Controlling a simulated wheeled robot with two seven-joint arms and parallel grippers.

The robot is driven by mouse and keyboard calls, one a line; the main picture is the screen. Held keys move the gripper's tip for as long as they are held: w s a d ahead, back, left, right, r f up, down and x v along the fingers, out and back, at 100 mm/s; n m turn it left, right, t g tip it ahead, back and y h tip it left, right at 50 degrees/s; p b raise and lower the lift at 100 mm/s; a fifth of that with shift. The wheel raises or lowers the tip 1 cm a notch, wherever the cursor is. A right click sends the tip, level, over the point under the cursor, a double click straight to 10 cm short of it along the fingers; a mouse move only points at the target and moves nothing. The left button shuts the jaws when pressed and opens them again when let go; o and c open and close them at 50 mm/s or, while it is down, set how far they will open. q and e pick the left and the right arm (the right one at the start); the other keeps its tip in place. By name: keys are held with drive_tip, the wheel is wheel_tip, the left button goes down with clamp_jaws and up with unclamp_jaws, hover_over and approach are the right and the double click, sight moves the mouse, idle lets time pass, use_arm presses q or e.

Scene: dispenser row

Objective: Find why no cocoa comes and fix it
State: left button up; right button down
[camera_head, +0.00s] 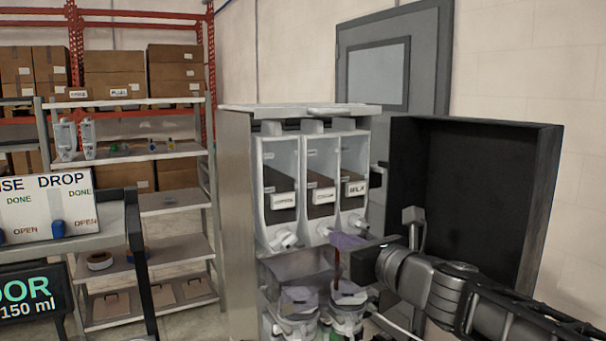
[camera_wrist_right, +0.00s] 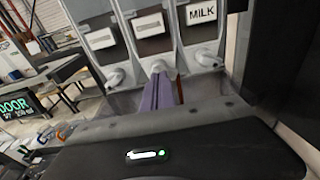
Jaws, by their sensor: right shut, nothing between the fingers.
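The dispenser (camera_head: 236,215) stands open with three canisters side by side. The left canister (camera_head: 272,160) and middle canister (camera_head: 318,160) have labels too blurred to read surely; the right canister (camera_head: 354,152) reads MILK. Each has a white spout at its foot. My right gripper (camera_head: 346,242) is shut and empty, its purple fingers in front of the canister feet. In the right wrist view its fingers (camera_wrist_right: 166,92) point at the middle canister's spout (camera_wrist_right: 158,67); I cannot tell whether they touch. My left gripper is out of view.
The black dispenser door (camera_head: 490,205) is swung open at the right, beside my right arm. A shelf rack (camera_head: 175,205) at the left holds two spare white canisters (camera_head: 65,140) and small items. A sign board (camera_head: 48,205) and a screen reading 150 ml (camera_head: 32,297) are front left.

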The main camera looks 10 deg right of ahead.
drive_tip(key=shift+w+a+f, duration=0.1)
drive_tip(key=shift+w+a, duration=0.05)
drive_tip(key=shift+w, duration=0.2)
idle(0.5)
drive_tip(key=v, duration=0.8)
drive_tip(key=shift+f+p, duration=0.35)
